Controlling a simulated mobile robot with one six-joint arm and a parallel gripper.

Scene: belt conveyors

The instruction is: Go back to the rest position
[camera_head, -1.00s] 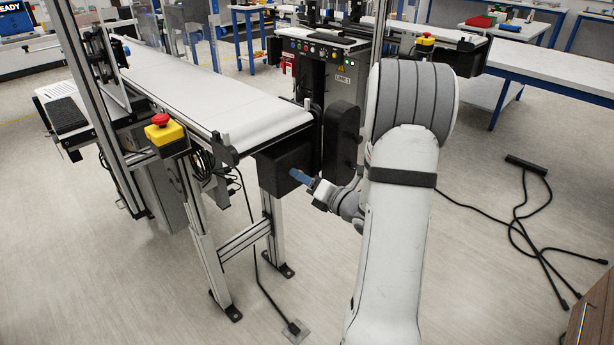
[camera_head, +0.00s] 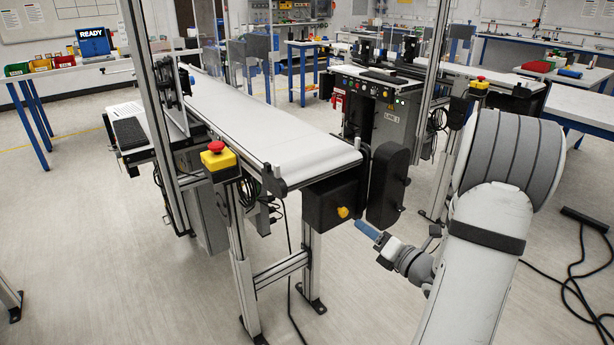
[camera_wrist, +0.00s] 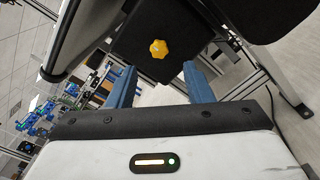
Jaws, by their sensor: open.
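My gripper (camera_head: 366,231) is at the end of my white arm, at the right of the head view. Its blue fingers point toward the black box under the near end of the conveyor. In the wrist view my gripper (camera_wrist: 160,85) shows two blue fingers spread apart with nothing between them. A yellow star-shaped knob (camera_wrist: 159,49) sits on the black box (camera_wrist: 165,25) beyond the fingers. The same knob (camera_head: 343,212) shows in the head view just left of the fingertips, with a small gap.
The white conveyor belt (camera_head: 260,130) runs away to the back left. A red emergency button on a yellow box (camera_head: 217,156) is on its left side. A black cover (camera_head: 388,186) stands close beside the gripper. Black cables (camera_head: 585,280) lie on the floor at right.

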